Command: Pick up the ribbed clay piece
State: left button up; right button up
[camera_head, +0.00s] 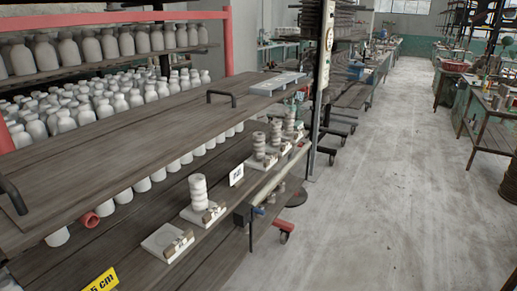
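Several pale clay pieces with stacked, ringed sides stand upright on the lower wooden shelf. The nearest ribbed clay piece (199,191) stands on a white square plate (187,215). Smaller ribbed pieces stand farther back, one at the middle (259,146), another behind it (275,133), and one at the far end (289,122). I cannot tell which one the task means. A white plate (157,240) in front of the nearest piece carries no ribbed piece. Neither of my grippers is in view.
A wooden board (130,135) with dark handles overhangs the lower shelf (130,250) on the left. Rows of white bottles (90,45) stand behind it. A red post (228,40) rises there. The concrete floor (390,190) to the right is clear.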

aim_at(260, 153)
jog(key=i+l+z, duration=0.3)
jog(key=i, duration=0.2)
jog(key=i+l+z, duration=0.3)
jog(key=i, duration=0.2)
jog(key=i+l+z, duration=0.1)
jog(key=i+z, duration=0.25)
jog(key=i, duration=1.55)
jog(key=i+u, duration=0.25)
jog(key=i, duration=0.35)
jog(key=i+l+u, duration=0.25)
jog(key=i, duration=0.4)
jog(key=i+u, duration=0.25)
jog(key=u, duration=0.25)
jog(key=i+l+u, duration=0.2)
jog(key=u, duration=0.25)
jog(key=i+l+u, duration=0.25)
jog(key=u, duration=0.25)
jog(key=i+l+u, duration=0.1)
jog(key=u, duration=0.4)
jog(key=i+l+u, duration=0.25)
jog(key=u, duration=0.25)
jog(key=i+l+u, duration=0.1)
jog(key=l+u, duration=0.15)
jog(key=u, duration=0.25)
jog(key=i+l+u, duration=0.1)
jog(key=l+u, duration=0.15)
